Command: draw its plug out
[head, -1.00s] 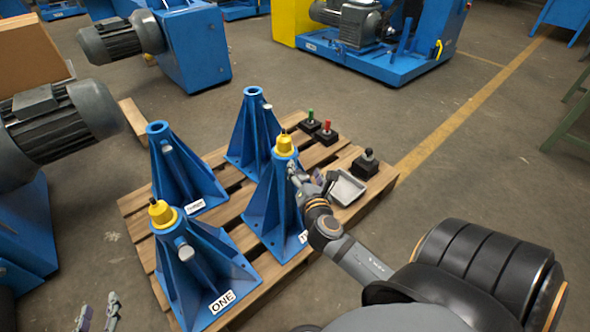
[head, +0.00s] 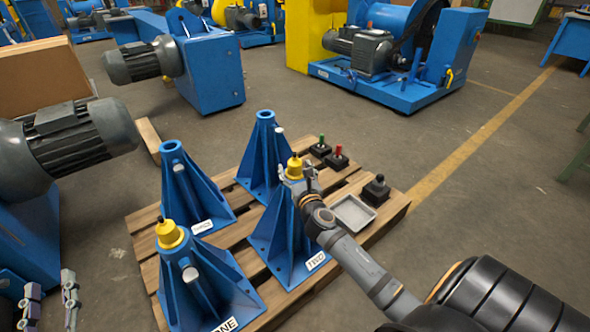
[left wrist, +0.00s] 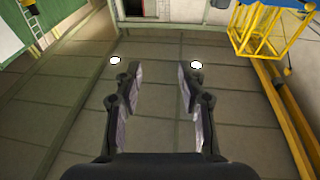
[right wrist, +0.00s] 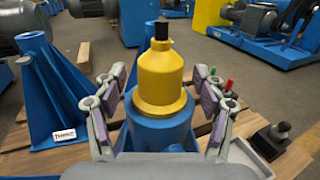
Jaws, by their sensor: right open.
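Several blue stands rise from a wooden pallet. Stand TWO (head: 285,235) has a yellow plug (head: 294,166) with a black tip seated in its top. Stand ONE (head: 205,285) also has a yellow plug (head: 168,234). My right gripper (head: 295,176) is at the top of stand TWO. In the right wrist view its open fingers stand either side of the yellow plug (right wrist: 160,80), with gaps visible on both sides. My left gripper (head: 50,300) is at the lower left of the head view, away from the stands. It is open and empty in the left wrist view (left wrist: 158,85).
Two more blue stands (head: 190,190) (head: 263,150) have open tops without plugs. A grey tray (head: 353,213) lies on the pallet (head: 398,207) to the right. Small black blocks with green (head: 321,148), red (head: 337,158) and dark (head: 376,190) knobs stand nearby.

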